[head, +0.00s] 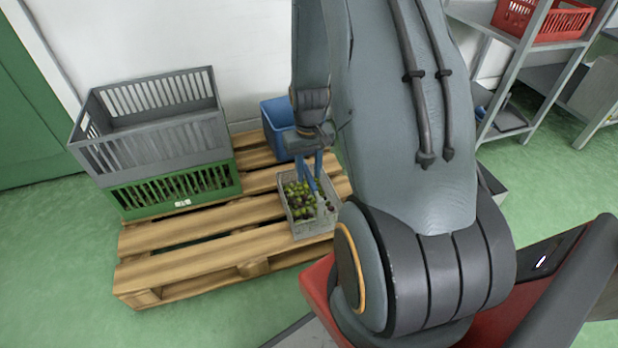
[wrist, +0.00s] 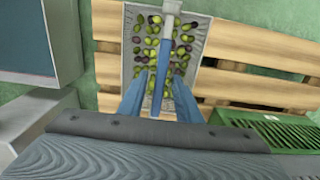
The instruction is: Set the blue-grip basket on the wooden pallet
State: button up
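The blue-grip basket (head: 298,224) is a grey crate of green and dark olives. It appears to rest upright at the right end of the wooden pallet (head: 199,231). In the wrist view, the basket (wrist: 199,42) has a handle with a blue grip (wrist: 164,57) running across its middle. My gripper (head: 311,171) is over the basket with its blue fingers pointing down. In the wrist view, my gripper (wrist: 159,76) has one finger on each side of the grip, with olives showing in the gaps, so it looks open and apart from the grip.
A grey crate (head: 160,135) stacked on a green crate (head: 175,191) fills the pallet's left back. A blue bin (head: 277,117) stands behind the basket. Metal shelving with a red crate (head: 545,22) stands at the back right. The pallet's front slats are bare.

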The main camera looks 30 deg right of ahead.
notch_tip(320, 180, up, 7)
jog(key=shift+r+p, duration=0.1)
jog(key=shift+p, duration=1.15)
jog(key=s+a+r+n, duration=0.2)
jog(key=a+r, duration=0.5)
jog(key=a, duration=0.5)
jog(key=s+a+r+n, duration=0.25)
jog(key=a+r, duration=0.45)
jog(key=a, duration=0.6)
jog(key=s+a+r+n, duration=0.2)
jog(key=s+a+r, duration=0.2)
jog(key=s+a, duration=0.2)
jog(key=s+a+r+n+y, duration=0.1)
jog(key=s+a+r+n, duration=0.2)
jog(key=s+a, duration=0.4)
jog(key=s+r, duration=0.1)
jog(key=s, duration=0.3)
jog(key=shift+r+y, duration=0.3)
jog(key=shift+r, duration=0.05)
